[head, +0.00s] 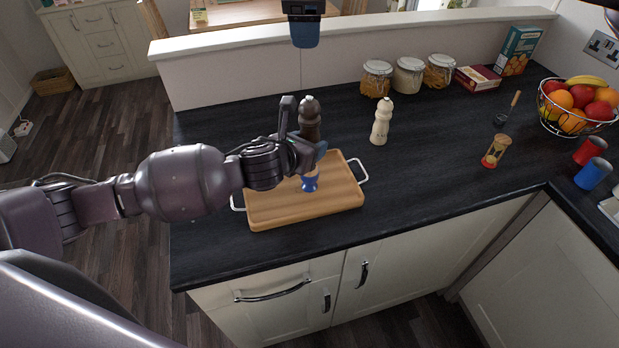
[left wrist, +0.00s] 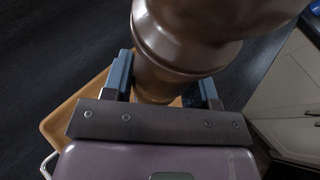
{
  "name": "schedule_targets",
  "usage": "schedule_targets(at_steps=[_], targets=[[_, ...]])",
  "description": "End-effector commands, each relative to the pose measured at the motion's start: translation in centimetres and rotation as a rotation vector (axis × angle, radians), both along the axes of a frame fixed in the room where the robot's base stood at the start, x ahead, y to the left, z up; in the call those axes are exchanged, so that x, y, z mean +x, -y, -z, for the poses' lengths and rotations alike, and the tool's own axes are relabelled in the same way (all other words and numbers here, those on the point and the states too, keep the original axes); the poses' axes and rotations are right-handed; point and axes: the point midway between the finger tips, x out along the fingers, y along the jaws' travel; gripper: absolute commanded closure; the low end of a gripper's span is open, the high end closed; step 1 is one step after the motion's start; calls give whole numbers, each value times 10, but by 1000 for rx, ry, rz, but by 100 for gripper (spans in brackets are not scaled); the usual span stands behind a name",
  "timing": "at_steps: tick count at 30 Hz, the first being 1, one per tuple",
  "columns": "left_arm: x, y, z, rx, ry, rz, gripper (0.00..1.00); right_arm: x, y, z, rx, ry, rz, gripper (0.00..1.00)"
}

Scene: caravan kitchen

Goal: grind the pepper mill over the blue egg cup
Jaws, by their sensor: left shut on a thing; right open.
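The dark brown pepper mill (head: 309,118) is upright, with its round head up. My left gripper (head: 313,152) is shut on its lower body. The left wrist view shows the mill (left wrist: 185,45) between the two blue-padded fingers of that gripper (left wrist: 165,82). My right gripper (head: 304,30) is open at the top of the head view, away from the mill.
A cream mill (head: 380,122) stands right of the tray. Glass jars (head: 408,75), boxes (head: 478,78), an hourglass (head: 496,151), a fruit basket (head: 577,108) and red and blue cups (head: 592,173) stand farther right. The dark worktop between tray and hourglass is clear.

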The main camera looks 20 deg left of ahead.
Motion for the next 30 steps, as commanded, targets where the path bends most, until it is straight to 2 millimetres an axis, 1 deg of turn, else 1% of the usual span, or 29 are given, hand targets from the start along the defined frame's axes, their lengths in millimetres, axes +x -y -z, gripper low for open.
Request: schedule_targets(at_steps=[5,8,15,24,30], targets=[[0,0,-3,-1,2,0,70,0,0,-1,0,0,0,30],[1,0,-8,0,2,0,70,0,0,-3,0,-1,0,30],[0,0,-28,1,2,2,70,1,0,-8,0,-4,0,30],[0,0,-49,0,2,1,70,1,0,-7,0,-3,0,30],[0,0,-51,0,1,0,70,1,0,-7,0,-3,0,30]])
